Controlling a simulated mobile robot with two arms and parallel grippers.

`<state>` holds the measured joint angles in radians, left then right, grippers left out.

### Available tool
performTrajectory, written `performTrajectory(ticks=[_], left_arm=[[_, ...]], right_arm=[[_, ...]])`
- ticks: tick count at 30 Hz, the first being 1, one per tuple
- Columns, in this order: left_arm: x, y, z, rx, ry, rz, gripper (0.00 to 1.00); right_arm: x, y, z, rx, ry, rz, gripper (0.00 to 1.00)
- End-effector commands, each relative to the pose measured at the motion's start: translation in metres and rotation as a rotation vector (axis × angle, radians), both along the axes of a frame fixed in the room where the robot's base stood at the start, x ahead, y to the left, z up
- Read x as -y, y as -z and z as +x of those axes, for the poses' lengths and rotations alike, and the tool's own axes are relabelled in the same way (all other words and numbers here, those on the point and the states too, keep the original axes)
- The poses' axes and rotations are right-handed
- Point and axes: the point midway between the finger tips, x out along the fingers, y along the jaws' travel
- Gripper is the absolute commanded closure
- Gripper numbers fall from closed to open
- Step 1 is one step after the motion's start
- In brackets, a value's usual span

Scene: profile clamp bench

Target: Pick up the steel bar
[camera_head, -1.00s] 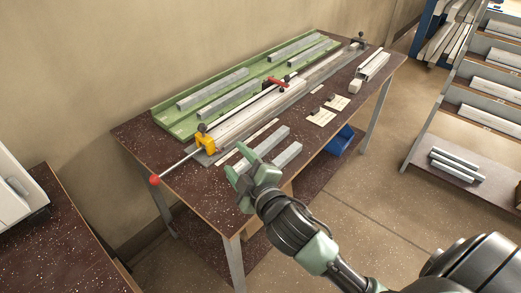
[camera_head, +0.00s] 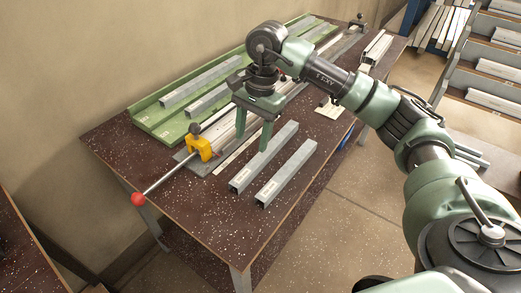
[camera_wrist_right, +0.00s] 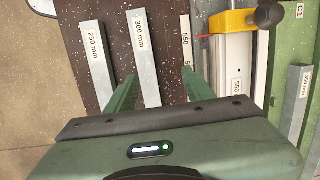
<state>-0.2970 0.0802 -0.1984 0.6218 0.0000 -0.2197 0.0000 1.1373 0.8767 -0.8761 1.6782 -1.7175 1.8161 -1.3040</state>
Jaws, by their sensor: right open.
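Two square steel bars lie side by side on the dark speckled bench (camera_head: 210,215). The one nearer the clamp (camera_head: 263,157) reads 300 mm in the wrist view (camera_wrist_right: 143,50); the outer one (camera_head: 287,173) reads 250 mm there (camera_wrist_right: 97,60). My right gripper (camera_head: 252,143) is open, pointing down over the 300 mm bar. In the wrist view my right gripper's fingers (camera_wrist_right: 158,76) lie either side of that bar's line, the left finger close to it. Contact cannot be told. My left gripper is not in view.
A yellow clamp (camera_head: 198,143) with a red-knobbed rod (camera_head: 137,198) stands left of the gripper. A green tray (camera_head: 147,116) with more steel bars lies behind. A pale strip (camera_head: 226,160) lies between clamp and bars. The near left bench is clear.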

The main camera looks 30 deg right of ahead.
Motion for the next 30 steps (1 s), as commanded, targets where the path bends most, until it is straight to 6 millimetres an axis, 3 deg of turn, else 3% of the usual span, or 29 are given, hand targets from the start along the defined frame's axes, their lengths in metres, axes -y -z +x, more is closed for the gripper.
performTrajectory(ticks=[1, 3, 6, 21, 30], left_arm=[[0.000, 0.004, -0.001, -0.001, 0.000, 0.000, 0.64], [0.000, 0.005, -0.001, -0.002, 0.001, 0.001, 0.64], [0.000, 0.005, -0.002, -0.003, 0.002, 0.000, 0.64], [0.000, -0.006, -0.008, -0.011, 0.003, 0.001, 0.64], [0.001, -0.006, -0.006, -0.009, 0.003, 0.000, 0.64]], right_arm=[[0.020, -0.003, 0.000, -0.007, 0.008, -0.060, 0.47], [0.039, -0.008, -0.003, -0.022, 0.010, -0.120, 0.47], [0.050, -0.006, -0.005, -0.035, 0.013, -0.156, 0.47], [0.051, 0.058, 0.000, -0.038, 0.012, -0.155, 0.47], [0.051, 0.067, 0.001, -0.036, 0.012, -0.154, 0.47]])
